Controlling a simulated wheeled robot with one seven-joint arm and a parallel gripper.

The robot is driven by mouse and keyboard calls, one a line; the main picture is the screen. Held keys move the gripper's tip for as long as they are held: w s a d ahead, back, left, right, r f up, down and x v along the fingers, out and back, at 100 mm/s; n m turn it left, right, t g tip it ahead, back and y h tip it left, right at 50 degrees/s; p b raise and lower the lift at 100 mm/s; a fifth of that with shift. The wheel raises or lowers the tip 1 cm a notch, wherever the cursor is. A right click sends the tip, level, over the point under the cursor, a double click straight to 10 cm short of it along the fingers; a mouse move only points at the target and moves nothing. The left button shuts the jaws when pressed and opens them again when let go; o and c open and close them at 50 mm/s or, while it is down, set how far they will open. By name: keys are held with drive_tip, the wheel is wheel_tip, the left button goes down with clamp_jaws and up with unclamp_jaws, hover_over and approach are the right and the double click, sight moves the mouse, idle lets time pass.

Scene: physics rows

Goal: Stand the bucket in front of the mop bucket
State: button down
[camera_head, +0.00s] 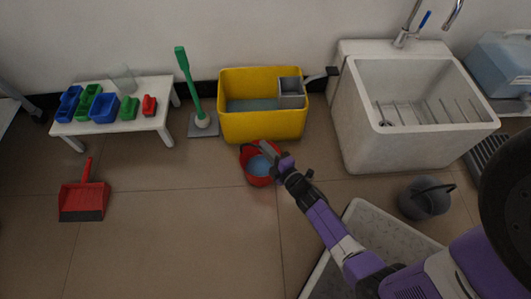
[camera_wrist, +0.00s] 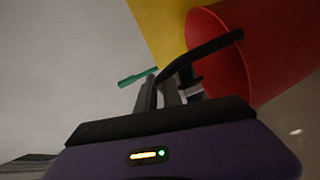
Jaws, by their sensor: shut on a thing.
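The red bucket (camera_head: 259,172) is just in front of the yellow mop bucket (camera_head: 262,126) in the head view, with something pale blue inside. My gripper (camera_head: 274,158) is at the red bucket's upper right rim. In the wrist view the gripper (camera_wrist: 168,92) is shut on the dark handle of the red bucket (camera_wrist: 285,50). The yellow mop bucket (camera_wrist: 163,28) shows behind it. The red bucket looks tilted in the wrist view; I cannot tell whether its base touches the floor.
A white tray (camera_head: 356,215) lies under my arm. The floor at front left is clear.

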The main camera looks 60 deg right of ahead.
drive_tip(key=shift+w+f, duration=0.1)
drive_tip(key=shift+f, duration=0.6)
drive_tip(key=shift+r, duration=0.1)
drive_tip(key=c, duration=1.5)
unclamp_jaws()
drive_tip(key=shift+f, duration=0.25)
